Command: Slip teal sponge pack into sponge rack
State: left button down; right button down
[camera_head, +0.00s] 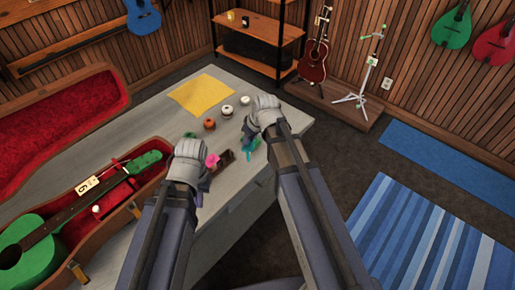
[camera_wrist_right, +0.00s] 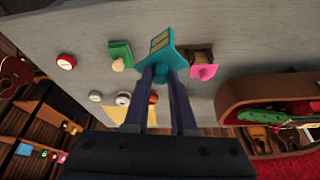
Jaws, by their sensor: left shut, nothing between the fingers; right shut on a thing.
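The teal sponge pack (camera_wrist_right: 160,48) is between the fingertips of my right gripper (camera_wrist_right: 161,76) in the right wrist view, with a yellowish panel on its face. In the head view, part of the teal pack (camera_head: 250,146) shows below my right gripper (camera_head: 257,131), over the table. A dark brown wooden rack (camera_head: 225,158), which looks like the sponge rack, is to the left of the pack; it also shows in the wrist view (camera_wrist_right: 199,52). A pink piece (camera_head: 211,160) is at the rack. My left gripper (camera_head: 195,172) is shut and empty beside it, its fingertips mostly hidden.
The grey table (camera_head: 150,125) holds a yellow cloth (camera_head: 202,94), several small round pots (camera_head: 227,110) and a green item (camera_wrist_right: 120,54). An open red-lined case (camera_head: 60,110) with a green ukulele (camera_head: 25,262) is at the left.

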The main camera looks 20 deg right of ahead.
pick_arm(q)
jog(key=shift+s, duration=0.15)
pick_arm(e)
jog(key=s+d+m+h, duration=0.2)
jog(key=s+m, duration=0.3)
jog(key=s, duration=0.3)
jog(key=shift+d+r+m+t, duration=0.2)
jog(key=shift+d+m+t, duration=0.1)
jog(key=shift+d+t, duration=0.1)
jog(key=shift+w, duration=0.2)
